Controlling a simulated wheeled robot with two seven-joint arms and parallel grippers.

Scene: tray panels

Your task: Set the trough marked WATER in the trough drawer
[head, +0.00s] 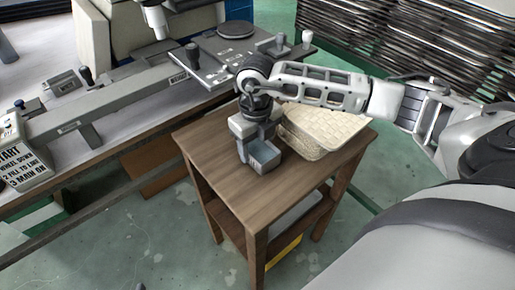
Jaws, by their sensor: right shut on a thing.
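My right gripper (251,128) reaches in from the right over a small wooden table (232,178). It points down and is shut on a small grey, open-topped trough (265,157) at the table's top. Whether the trough rests on the wood or hangs just above it I cannot tell. No WATER marking can be read on it from here. I cannot make out the trough drawer for certain. My left gripper is not in view.
A woven basket with a lid (322,124) stands right beside the gripper on the table. A long workbench (125,130) with a grey rail, knobs and a marked panel (215,62) runs along the left and back. A lettered block (22,160) sits at far left.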

